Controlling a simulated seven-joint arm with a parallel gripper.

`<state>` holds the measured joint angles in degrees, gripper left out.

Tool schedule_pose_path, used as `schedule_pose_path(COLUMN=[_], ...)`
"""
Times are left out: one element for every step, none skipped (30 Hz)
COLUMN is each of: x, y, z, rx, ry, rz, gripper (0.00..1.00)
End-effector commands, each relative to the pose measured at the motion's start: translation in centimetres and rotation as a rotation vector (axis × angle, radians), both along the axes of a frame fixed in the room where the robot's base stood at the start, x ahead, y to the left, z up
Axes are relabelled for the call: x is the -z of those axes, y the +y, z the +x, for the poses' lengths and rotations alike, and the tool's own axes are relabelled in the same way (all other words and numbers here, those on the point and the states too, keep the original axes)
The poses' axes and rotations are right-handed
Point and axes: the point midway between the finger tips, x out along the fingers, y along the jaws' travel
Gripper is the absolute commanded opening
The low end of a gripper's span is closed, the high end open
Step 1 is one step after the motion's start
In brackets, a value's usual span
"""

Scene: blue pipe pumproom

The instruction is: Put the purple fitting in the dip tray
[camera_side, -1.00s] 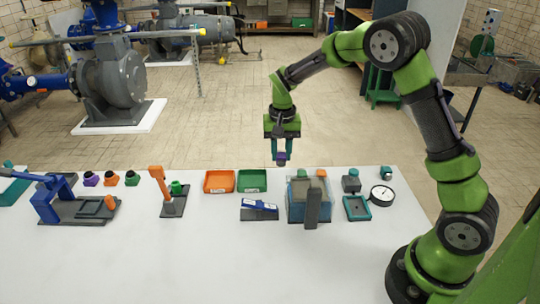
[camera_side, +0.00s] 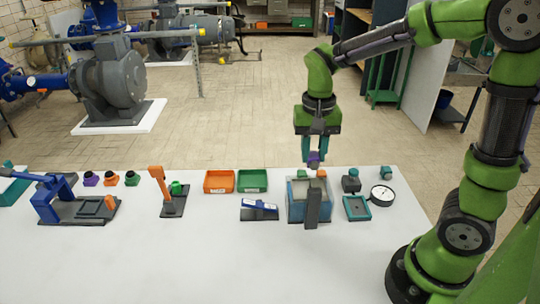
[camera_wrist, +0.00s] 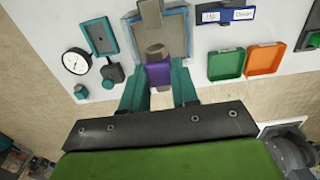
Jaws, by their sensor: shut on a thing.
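My gripper (camera_side: 313,154) is shut on the purple fitting (camera_wrist: 158,74) and holds it above the back edge of the table. The fitting also shows small between the fingertips in the side view (camera_side: 314,160). It has a grey round end. A blue-walled tank (camera_side: 293,211) with a grey inside and a grey upright in front stands just below and nearer the camera; it lies beyond the fitting in the wrist view (camera_wrist: 184,28). A shallow teal tray (camera_side: 368,215) is to its right. I cannot tell for certain which is the dip tray.
A dial gauge (camera_side: 381,196) and dark block (camera_side: 351,184) are right. Orange (camera_side: 218,182) and green (camera_side: 252,181) bins are left, with a blue-and-white switch (camera_side: 259,206). The front table is clear.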

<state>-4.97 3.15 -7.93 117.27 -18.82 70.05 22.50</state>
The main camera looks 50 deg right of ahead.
Motion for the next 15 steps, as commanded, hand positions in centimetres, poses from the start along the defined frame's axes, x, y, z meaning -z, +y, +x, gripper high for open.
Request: schedule_pose_path(x=[1.2, 1.7, 2.4, 2.9, 3.2, 3.6, 3.8, 4.0, 4.4, 4.8, 5.3, 5.9, 6.3, 6.7, 7.2], y=[0.0, 0.0, 0.0, 0.0, 0.0, 0.0, 0.0, 0.0, 0.0, 0.0, 0.0, 0.0, 0.0, 0.0, 0.0], z=[-0.1, -0.1, 0.0, 0.0, 0.0, 0.0, 0.1, 0.1, 0.0, 0.0, 0.0, 0.0, 0.0, 0.0, 0.0], rx=[-0.001, 0.0, 0.001, 0.0, 0.0, 0.0, 0.0, 0.0, 0.0, 0.0, 0.0, 0.001, 0.001, 0.0, 0.0], ry=[0.006, 0.006, 0.006, 0.005, 0.004, 0.003, 0.002, 0.001, 0.003, 0.004, 0.004, 0.004, 0.005, 0.004, 0.004], rz=[-0.001, -0.001, 0.0, -0.001, 0.0, 0.0, 0.001, 0.0, 0.0, -0.001, 0.0, 0.0, 0.001, -0.001, 0.0], gripper=[0.0, 0.0, 0.0, 0.0, 0.0, 0.0, 0.0, 0.0, 0.0, 0.0, 0.0, 0.0, 0.0, 0.0, 0.0])
